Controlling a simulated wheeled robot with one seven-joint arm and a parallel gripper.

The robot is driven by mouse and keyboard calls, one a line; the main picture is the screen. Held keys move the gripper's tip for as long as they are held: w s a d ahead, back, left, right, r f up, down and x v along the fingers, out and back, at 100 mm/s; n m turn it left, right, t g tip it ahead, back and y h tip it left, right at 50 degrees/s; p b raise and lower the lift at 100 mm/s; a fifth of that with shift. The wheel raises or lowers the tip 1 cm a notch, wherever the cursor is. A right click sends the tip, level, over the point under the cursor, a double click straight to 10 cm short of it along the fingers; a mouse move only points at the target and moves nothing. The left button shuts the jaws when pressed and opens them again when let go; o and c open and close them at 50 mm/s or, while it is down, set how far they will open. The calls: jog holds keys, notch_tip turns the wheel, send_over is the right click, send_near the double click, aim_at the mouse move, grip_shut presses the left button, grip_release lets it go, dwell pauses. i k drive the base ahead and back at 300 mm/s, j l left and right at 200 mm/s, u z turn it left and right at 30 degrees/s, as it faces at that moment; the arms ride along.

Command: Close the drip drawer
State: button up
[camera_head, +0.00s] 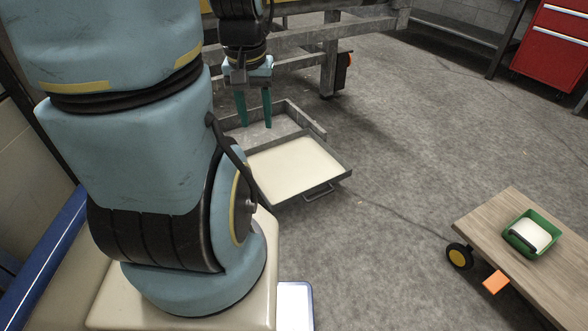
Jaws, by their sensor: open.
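My arm hides the drawer's left side.
A grey metal frame (330,65) stands behind the drawer. A wooden cart (490,219) with a green container (532,234) is at the lower right. A red cabinet (553,50) stands at the far upper right. The concrete floor between drawer and cart is clear except for a thin cable (405,219).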

aim_at(285, 170)
jog(key=i+u, duration=0.2)
jog(key=u, duration=0.2)
jog(key=i+l+u, duration=0.2)
jog(key=u, duration=0.2)
jog(key=i+l+u, duration=0.2)
jog(key=u, duration=0.25)
